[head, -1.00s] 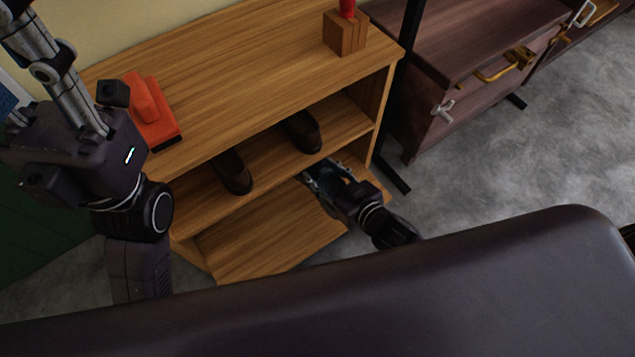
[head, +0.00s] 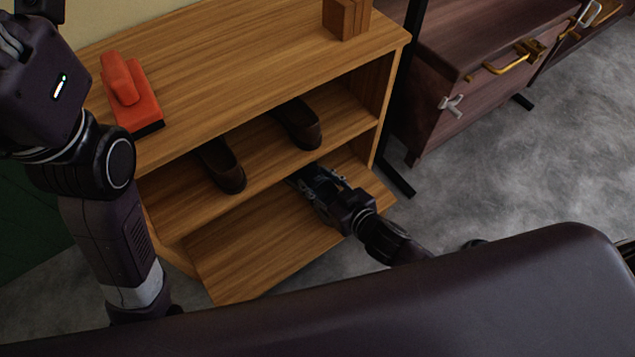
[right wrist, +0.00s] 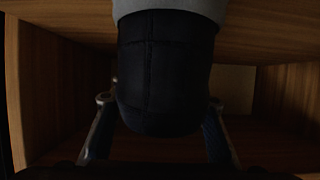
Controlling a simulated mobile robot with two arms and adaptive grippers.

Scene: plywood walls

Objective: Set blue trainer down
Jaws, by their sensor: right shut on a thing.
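My right gripper (head: 308,180) reaches into the lower compartment of the wooden shoe cabinet (head: 225,68), below its middle shelf. It is shut on the blue trainer (right wrist: 165,75), which looks very dark navy with a grey sole edge in the right wrist view. The fingers (right wrist: 160,135) stand on both sides of it. In the head view the trainer is mostly hidden by the gripper and the shelf, and I cannot tell whether it touches the bottom board (head: 250,250). My left arm rises at the left edge; its fingertips are outside the picture.
Two brown shoes (head: 225,170) (head: 298,125) stand on the middle shelf, just above my right gripper. A red brush-like object (head: 130,90) and a wooden block (head: 346,18) are on the cabinet top. A dark drawer unit (head: 470,75) stands to the right.

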